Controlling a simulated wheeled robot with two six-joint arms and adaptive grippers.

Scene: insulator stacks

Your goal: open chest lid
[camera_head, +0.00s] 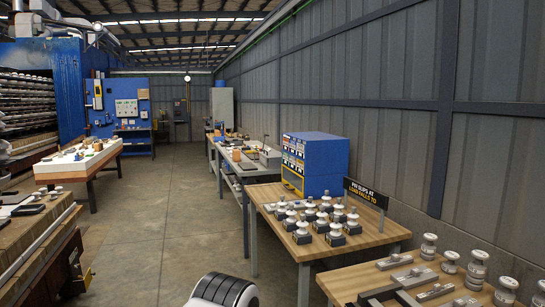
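I cannot make out a chest with a lid for certain. A blue box-like cabinet (316,162) with rows of small labelled fronts stands at the back of the wooden table on the right. Beyond it, a small grey box (268,157) with an upright handle sits on a farther bench; whether it has a lid is too small to tell. Neither of my grippers shows in the head view.
Several insulators (335,234) stand on the wooden table (275,192). A white-topped table (77,162) and a workbench (30,240) stand left. The concrete aisle (175,215) between is clear.

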